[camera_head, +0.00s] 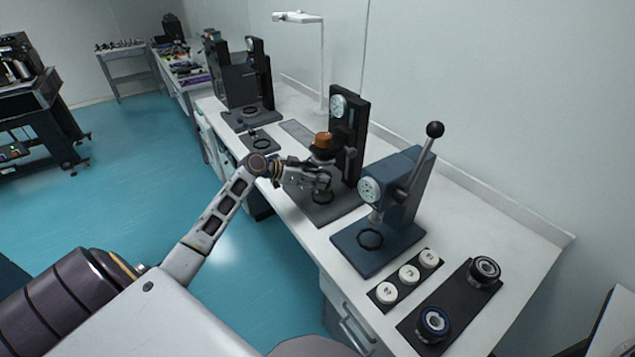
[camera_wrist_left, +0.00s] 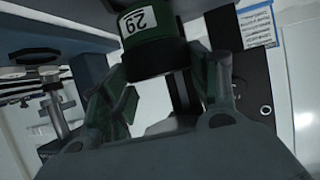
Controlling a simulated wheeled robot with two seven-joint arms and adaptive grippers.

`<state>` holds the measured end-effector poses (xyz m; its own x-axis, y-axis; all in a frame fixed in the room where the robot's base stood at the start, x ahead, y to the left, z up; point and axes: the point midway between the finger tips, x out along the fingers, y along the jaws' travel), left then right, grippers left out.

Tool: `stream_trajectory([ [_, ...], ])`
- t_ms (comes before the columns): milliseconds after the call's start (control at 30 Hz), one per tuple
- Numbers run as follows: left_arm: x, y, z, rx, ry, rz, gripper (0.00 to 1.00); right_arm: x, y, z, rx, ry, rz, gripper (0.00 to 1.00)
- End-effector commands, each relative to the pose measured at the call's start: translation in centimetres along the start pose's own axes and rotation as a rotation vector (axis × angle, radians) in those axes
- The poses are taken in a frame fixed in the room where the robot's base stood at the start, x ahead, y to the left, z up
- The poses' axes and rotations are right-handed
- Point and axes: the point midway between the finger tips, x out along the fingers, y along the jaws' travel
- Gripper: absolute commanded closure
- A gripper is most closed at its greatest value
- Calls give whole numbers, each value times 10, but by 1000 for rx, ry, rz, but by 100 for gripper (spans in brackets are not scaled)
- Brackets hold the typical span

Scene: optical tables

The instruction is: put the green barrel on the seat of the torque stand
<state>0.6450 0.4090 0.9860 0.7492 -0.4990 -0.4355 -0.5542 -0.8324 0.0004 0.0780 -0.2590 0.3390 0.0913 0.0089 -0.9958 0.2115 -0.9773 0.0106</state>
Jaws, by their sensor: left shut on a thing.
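My left gripper (camera_head: 322,184) reaches in over the dark base of a black column stand with a round gauge (camera_head: 338,106), which looks like the torque stand. In the left wrist view, the dark green barrel (camera_wrist_left: 152,55) with a white numbered label is between the fingers of the left gripper (camera_wrist_left: 160,92), which is shut on it. In the head view the gripper mostly hides the barrel. A dark ring, apparently the seat (camera_head: 322,199), shows just below the gripper. Whether the barrel touches it I cannot tell. My right gripper is not in view.
A blue lever press (camera_head: 398,190) stands close on the right. A strip with white discs (camera_head: 409,273) and a black plate (camera_head: 455,305) with two round parts lie nearer. An orange-brown cap (camera_head: 322,140) is just above the gripper. Another dark stand (camera_head: 240,80) is farther back.

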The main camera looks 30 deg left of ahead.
Motion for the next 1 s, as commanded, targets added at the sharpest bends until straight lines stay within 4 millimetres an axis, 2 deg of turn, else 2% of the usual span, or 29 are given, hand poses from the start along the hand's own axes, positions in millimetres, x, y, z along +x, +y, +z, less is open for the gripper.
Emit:
stream_trajectory([
  [167,5,0,-4,1,2,-1,81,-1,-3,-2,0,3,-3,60],
  [467,5,0,-3,1,2,-1,81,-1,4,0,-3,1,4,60],
  [800,17,0,22,-3,2,-1,81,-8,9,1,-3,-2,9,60],
  [1000,20,0,28,0,2,-2,81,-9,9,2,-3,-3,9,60],
])
